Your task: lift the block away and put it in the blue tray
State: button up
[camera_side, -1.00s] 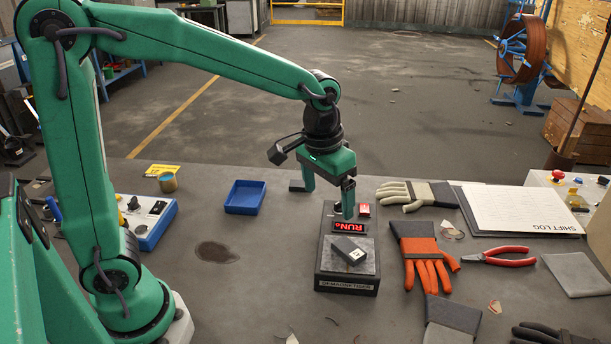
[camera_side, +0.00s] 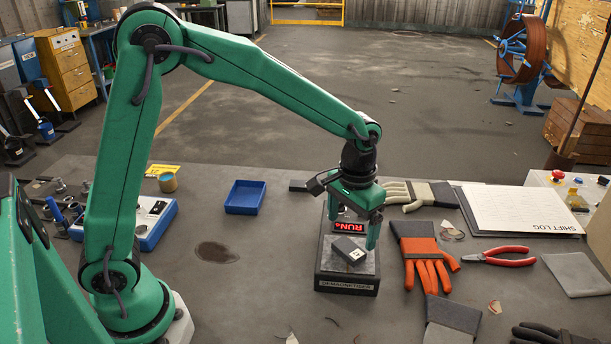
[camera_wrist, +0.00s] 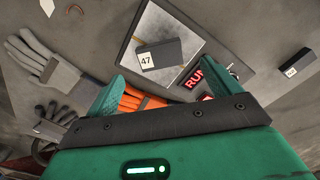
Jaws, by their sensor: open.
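The dark block (camera_side: 349,249) with a white label lies flat on the steel top of the demagnetiser (camera_side: 347,286). In the wrist view the block (camera_wrist: 160,55) shows the number 47. The demagnetiser's red display (camera_side: 350,227) is lit and reads RUN. My gripper (camera_side: 353,232) is open and empty, its fingers spread above the demagnetiser, just behind and above the block. The blue tray (camera_side: 245,209) stands to the left on the bench and looks empty.
A second dark labelled block (camera_wrist: 298,63) lies beyond the demagnetiser. A blue control box (camera_side: 152,222) stands at left. Bench between tray and demagnetiser is clear.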

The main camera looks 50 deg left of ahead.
aim_at(349, 247)
jog(key=shift+f, duration=0.25)
jog(key=shift+f, duration=2.55)
jog(key=c, duration=1.5)
jog(key=shift+o, duration=0.2)
jog(key=shift+r, duration=0.1)
